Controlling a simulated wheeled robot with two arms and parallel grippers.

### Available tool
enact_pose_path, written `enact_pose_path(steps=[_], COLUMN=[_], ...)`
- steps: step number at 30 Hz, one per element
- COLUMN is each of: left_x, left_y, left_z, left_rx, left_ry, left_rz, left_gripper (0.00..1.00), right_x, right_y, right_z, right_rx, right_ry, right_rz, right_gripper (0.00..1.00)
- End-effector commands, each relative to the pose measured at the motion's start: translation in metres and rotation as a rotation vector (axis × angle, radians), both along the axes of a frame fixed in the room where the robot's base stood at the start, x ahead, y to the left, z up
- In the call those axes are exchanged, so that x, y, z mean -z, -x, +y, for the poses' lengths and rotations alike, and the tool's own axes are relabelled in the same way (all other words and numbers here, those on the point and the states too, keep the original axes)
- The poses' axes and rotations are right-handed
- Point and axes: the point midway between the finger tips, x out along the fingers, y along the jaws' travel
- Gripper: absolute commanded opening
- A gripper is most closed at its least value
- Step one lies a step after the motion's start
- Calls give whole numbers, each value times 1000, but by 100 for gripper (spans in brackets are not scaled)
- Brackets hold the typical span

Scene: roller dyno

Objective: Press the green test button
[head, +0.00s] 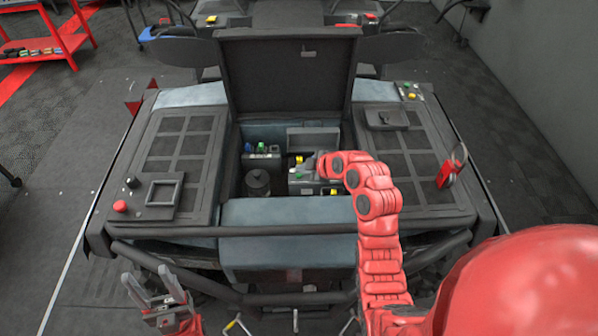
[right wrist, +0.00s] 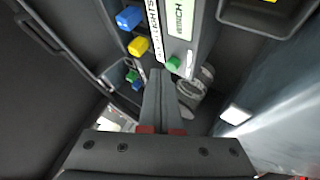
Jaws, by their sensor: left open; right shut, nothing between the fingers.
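A green button (right wrist: 173,63) shows in the right wrist view at the lower end of a grey box with white labels. My right gripper (right wrist: 160,74) is shut and empty, its tips close to the green button; I cannot tell whether they touch. In the head view my right gripper (head: 320,160) reaches into the open bay, and its wrist hides part of it. My left gripper (head: 151,286) is open and empty at the lower left, in front of the machine. I cannot read a test label on the button.
Blue (right wrist: 129,18) and yellow (right wrist: 138,46) knobs sit beside the labels. The open bay has a raised lid (head: 290,75) behind it and a dark cylinder (head: 257,183) inside. A red button (head: 120,206) is on the left deck. Another small control panel (head: 409,91) is at the back right.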

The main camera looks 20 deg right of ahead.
Motion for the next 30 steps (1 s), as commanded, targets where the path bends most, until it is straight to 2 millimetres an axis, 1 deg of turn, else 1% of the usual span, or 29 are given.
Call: enact_pose_path(steps=[30], left_x=[13], left_y=[0], left_z=[0], left_rx=[0], left_ry=[0], left_rz=[0], left_gripper=[56], right_x=[10], right_y=[0], right_z=[0], right_rx=[1], right_ry=[1], right_rz=[0], right_gripper=[0])
